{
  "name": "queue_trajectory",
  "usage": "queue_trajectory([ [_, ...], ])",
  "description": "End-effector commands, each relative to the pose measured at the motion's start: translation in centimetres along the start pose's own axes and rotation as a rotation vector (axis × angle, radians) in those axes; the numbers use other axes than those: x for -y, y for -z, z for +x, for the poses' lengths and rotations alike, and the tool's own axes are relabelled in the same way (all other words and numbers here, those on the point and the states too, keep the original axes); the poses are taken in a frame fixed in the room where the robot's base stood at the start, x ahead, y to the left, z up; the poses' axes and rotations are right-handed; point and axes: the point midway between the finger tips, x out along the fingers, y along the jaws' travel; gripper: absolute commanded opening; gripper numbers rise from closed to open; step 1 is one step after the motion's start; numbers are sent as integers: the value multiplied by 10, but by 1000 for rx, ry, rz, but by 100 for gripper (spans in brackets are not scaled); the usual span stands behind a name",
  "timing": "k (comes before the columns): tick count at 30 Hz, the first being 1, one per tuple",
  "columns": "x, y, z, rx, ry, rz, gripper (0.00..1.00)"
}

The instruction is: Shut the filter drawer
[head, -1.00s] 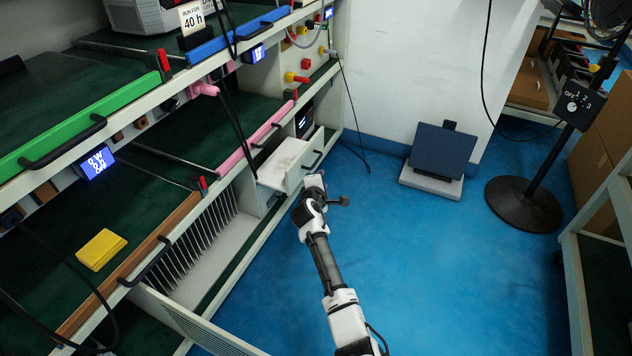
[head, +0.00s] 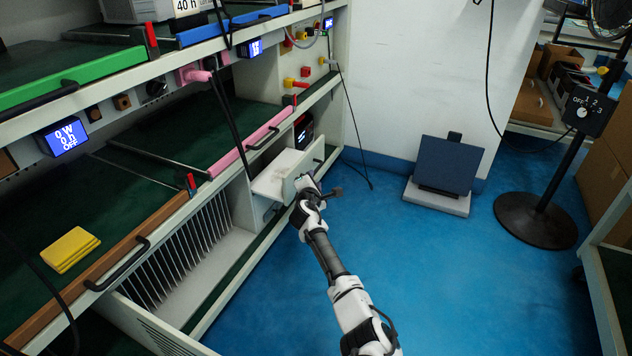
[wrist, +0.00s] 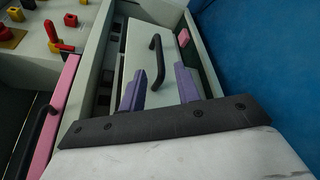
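The filter drawer, which I take to be the white drawer (head: 276,181) low in the rack, stands pulled out in the head view. Its front panel faces the blue floor and has a dark bar handle, which shows clearly in the wrist view (wrist: 157,62). My gripper (head: 304,182) is at the drawer front in the head view and covers part of it.
A rack with green shelves and a pink-edged shelf (head: 250,145) is on the left. A yellow block (head: 70,249) lies on its lower shelf. A slatted compartment (head: 190,255) is beside the drawer. A dark-blue panel on a base (head: 446,165) and a black stand (head: 536,218) are right. Blue floor between is clear.

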Motion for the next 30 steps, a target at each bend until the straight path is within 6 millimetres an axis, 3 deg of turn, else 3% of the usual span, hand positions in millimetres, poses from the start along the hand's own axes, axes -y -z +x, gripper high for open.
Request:
queue_trajectory([
  [15, 4, 3, 57, 1, -1, -1, 33],
  [30, -1, -1, 70, 1, 0, 2, 33],
])
